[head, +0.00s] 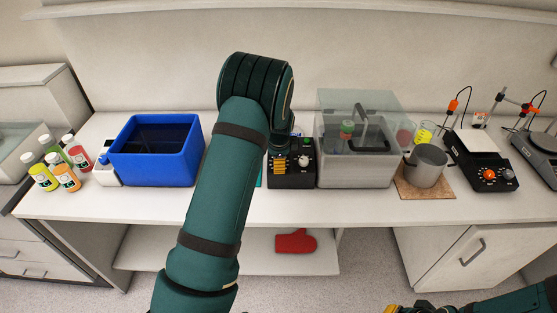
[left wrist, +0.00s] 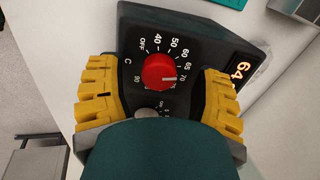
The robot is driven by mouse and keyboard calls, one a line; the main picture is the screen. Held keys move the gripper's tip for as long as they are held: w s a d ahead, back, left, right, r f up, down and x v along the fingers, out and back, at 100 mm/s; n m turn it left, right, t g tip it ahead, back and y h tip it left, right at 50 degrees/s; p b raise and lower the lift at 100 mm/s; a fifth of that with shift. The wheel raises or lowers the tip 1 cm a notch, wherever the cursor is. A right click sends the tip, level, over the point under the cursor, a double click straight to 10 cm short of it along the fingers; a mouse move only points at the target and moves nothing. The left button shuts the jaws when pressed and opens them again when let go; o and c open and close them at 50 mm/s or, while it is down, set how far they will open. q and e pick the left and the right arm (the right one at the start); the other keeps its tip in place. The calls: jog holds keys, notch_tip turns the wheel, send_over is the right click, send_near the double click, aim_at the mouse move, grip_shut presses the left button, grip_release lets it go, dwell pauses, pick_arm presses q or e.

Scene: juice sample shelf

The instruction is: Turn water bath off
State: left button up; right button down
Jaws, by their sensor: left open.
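The water bath (head: 345,175) is a grey tank with a clear lid, standing right of centre on the bench. A black control box (head: 308,177) adjoins its left side. In the left wrist view, the box has a red knob (left wrist: 157,72) on a dial marked OFF to 90; its white mark points near 70. An orange display (left wrist: 241,72) is partly covered and begins with 64. My left gripper (left wrist: 164,80) is open, its yellow fingers on either side of the knob, apart from it. My right gripper (head: 393,308) is cut off at the bottom edge.
A blue tub (head: 155,178) and several capped bottles (head: 66,165) stand at left. A metal pot (head: 427,168) on a brown board, a yellow-filled beaker (head: 424,132) and a hotplate (head: 493,178) stand right of the bath. The front bench strip is clear.

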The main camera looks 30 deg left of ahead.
pick_arm(q)
jog(key=shift+w+f, duration=0.1)
jog(key=shift+f, duration=0.35)
grip_shut()
jog(key=shift+n, duration=0.3)
